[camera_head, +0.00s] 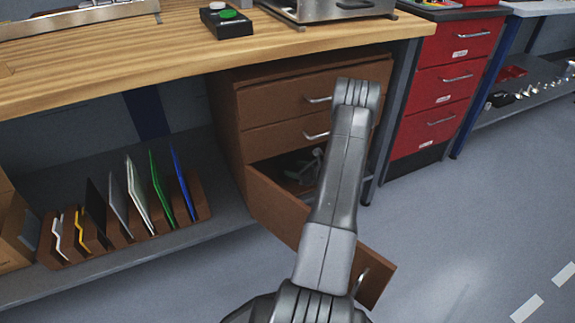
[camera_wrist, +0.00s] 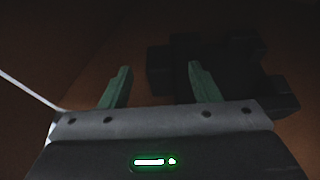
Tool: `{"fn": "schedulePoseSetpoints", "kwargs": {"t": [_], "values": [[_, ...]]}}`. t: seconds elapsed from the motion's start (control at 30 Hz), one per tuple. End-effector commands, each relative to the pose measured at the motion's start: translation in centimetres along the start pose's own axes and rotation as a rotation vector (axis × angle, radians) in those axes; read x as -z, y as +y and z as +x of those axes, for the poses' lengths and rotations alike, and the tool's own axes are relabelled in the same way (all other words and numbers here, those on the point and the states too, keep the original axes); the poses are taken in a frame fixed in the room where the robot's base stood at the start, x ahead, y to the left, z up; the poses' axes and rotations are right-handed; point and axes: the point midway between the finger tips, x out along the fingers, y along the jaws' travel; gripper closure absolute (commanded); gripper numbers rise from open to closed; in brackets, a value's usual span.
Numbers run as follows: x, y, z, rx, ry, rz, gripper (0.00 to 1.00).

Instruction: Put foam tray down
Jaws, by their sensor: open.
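My gripper (camera_wrist: 161,78) is open, with two green fingers apart, inside the pulled-out bottom drawer (camera_head: 275,208) of the brown cabinet. In the wrist view a very dark, blocky thing (camera_wrist: 262,72) lies on the brown drawer floor, beyond and behind the right finger. It may be the foam tray, but the picture is too dark to be sure.
The wooden workbench (camera_head: 150,62) overhangs the cabinet. Two shut drawers (camera_head: 285,98) sit above the open one. A rack of upright folders (camera_head: 135,195) stands on the lower shelf at left. A red drawer unit (camera_head: 445,85) stands at right. The grey floor in front is clear.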

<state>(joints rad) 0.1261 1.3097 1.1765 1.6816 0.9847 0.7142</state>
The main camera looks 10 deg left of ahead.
Motion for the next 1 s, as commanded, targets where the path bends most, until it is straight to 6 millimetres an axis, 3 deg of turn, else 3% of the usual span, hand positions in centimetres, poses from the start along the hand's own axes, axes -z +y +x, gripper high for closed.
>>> {"fn": "schedulePoseSetpoints", "kwargs": {"t": [0.1,0.3,1.0], "values": [[-0.3,-0.1,-2.6,0.003,0.001,0.002,0.44],[-0.1,0.0,-5.0,0.001,0.001,0.001,0.44],[0.0,0.0,-5.5,0.000,0.000,0.000,0.44]]}}
